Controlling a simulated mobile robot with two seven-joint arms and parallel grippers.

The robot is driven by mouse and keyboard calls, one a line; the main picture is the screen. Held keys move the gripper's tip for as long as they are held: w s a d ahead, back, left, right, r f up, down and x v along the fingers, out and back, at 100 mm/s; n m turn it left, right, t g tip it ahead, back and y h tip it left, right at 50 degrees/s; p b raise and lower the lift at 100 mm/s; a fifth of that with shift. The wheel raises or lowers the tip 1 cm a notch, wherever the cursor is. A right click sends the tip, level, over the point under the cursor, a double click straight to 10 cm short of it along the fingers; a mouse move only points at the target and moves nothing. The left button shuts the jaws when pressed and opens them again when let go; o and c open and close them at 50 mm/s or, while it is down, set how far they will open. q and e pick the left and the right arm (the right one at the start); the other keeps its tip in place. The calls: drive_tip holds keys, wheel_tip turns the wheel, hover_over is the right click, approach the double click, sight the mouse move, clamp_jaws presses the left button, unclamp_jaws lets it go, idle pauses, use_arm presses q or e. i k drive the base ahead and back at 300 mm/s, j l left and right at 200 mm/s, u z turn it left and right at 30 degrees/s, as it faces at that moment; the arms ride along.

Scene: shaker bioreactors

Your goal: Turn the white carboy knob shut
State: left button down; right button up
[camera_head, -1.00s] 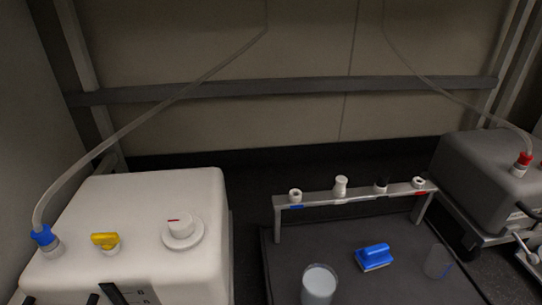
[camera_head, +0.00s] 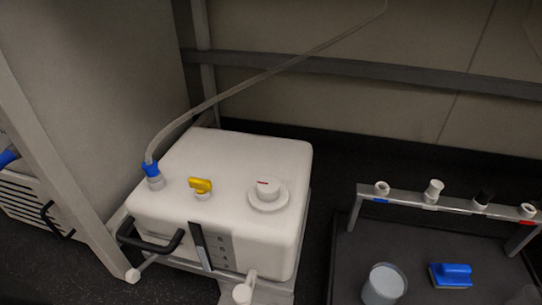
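The white carboy (camera_head: 235,160) stands left of centre in the head view, a boxy tank on a metal frame. On its top sits a round white knob (camera_head: 267,190) with a short red mark on its cap. A yellow valve handle (camera_head: 201,186) and a blue hose connector (camera_head: 151,169) with a clear hose (camera_head: 245,85) are left of the knob. A black handle (camera_head: 150,243), a level strip and a white spout (camera_head: 243,291) are on its front. Neither of my grippers is in view.
A dark tray (camera_head: 405,250) to the right holds a rack (camera_head: 455,203) with several fittings, a beaker (camera_head: 384,284) and a blue brush (camera_head: 452,275). A grey upright panel (camera_head: 95,110) stands at the left. Dark floor separates carboy and tray.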

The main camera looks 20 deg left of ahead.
sight(268, 188)
drive_tip(key=j+u, duration=0.45)
drive_tip(key=j, duration=0.85)
